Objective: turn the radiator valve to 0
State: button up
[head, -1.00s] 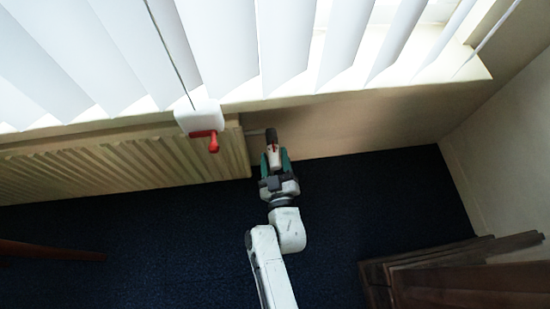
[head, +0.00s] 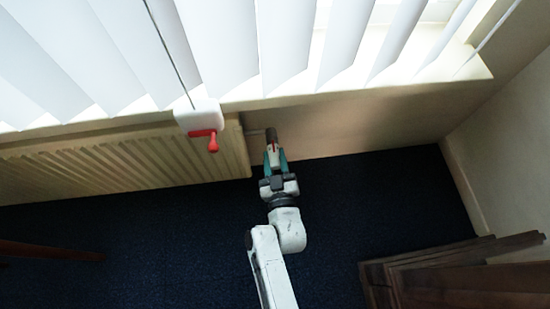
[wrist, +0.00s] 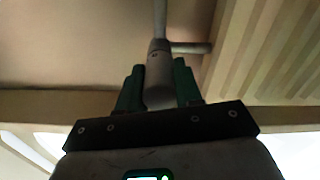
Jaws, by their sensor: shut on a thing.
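The radiator valve (head: 272,152) has a pale head with a small red mark and a dark collar behind it. It sits at the right end of the radiator (head: 130,160), low by the wall. My gripper (head: 274,160) has its green fingers on both sides of the valve head and is shut on it. In the wrist view the valve (wrist: 159,75) shows as a grey cylinder between the fingertips (wrist: 158,85), with pipes at its far end. The scale numbers cannot be read.
A white box with a red crank (head: 201,120) sticks out at the sill, left of my gripper. White blind slats (head: 230,50) hang above. Wooden boards (head: 450,270) lie at the lower right. The dark carpet (head: 170,240) between is clear.

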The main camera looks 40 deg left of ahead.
jog(key=m+b, duration=0.1)
jog(key=m, duration=0.4)
jog(key=m+b, duration=0.1)
jog(key=m, duration=0.5)
jog(key=shift+f+b, duration=0.1)
jog(key=shift+b, duration=0.25)
jog(key=m+b, duration=0.1)
jog(key=m, duration=0.4)
jog(key=m+b, duration=0.1)
jog(key=m, duration=0.5)
jog(key=shift+m, duration=0.3)
jog(key=o, duration=1)
jog(key=shift+o, duration=0.2)
jog(key=shift+d, duration=0.1)
